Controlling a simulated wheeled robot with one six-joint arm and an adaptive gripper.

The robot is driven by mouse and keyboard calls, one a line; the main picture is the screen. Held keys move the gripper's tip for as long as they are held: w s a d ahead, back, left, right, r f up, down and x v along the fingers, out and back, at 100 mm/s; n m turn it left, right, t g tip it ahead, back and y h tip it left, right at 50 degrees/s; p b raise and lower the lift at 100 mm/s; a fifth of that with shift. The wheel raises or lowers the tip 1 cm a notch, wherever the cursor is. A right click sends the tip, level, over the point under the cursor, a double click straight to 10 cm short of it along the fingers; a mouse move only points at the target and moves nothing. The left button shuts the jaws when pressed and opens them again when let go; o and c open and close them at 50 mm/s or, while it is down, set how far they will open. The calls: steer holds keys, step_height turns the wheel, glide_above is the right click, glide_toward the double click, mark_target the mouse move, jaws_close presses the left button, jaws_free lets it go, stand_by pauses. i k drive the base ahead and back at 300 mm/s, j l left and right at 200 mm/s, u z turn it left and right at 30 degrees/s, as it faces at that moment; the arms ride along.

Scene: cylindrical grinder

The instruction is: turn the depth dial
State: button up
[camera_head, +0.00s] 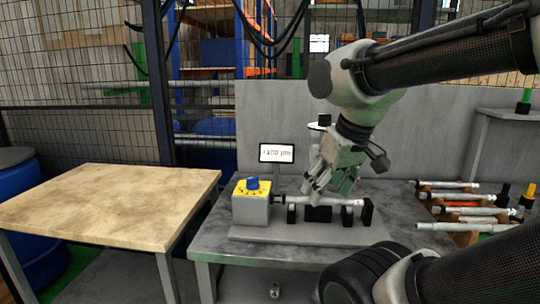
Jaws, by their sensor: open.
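The depth dial looks to be the blue knob (252,183) on the yellow top of a small grey box (250,207), at the left end of the grinder's base plate (300,232). A small display (276,153) stands behind the box; its text is blurred and seems to end in "µm". My gripper (318,188) hangs open, pointing down, to the right of the knob and apart from it. It is just above or behind the silver shaft (328,201) held between black supports; I cannot tell whether it touches the shaft.
A rack (465,210) with several shafts lies on the right of the grey bench (212,244). A bare wooden table (110,200) stands at left, with a blue barrel (18,175) beyond it. A grey panel (265,110) rises behind the bench. Space above the knob is clear.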

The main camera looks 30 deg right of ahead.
mark_target(325, 120)
steer(key=z, duration=0.85)
steer(key=j, duration=0.2)
steer(key=k+u, duration=0.05)
